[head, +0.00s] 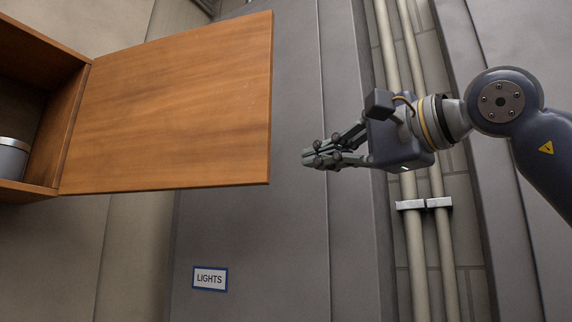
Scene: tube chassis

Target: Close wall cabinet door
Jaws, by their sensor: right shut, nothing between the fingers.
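The wooden wall cabinet (62,135) is at the left edge, cut off by the frame. Its orange-brown door (180,105) is hinged at the cabinet's right side and stands open, swung out to the right. A grey round container (13,158) sits inside the cabinet. My right gripper (306,157) comes in from the right, its fingers shut and empty, pointing left. In the picture it is just right of the door's free edge with a gap between them. My left gripper is not in view.
Behind are grey wall panels (355,240) and vertical pipes (416,250) with a bracket at the right. A "LIGHTS" sign (210,279) is on the wall below the door. The space below the door and gripper looks clear.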

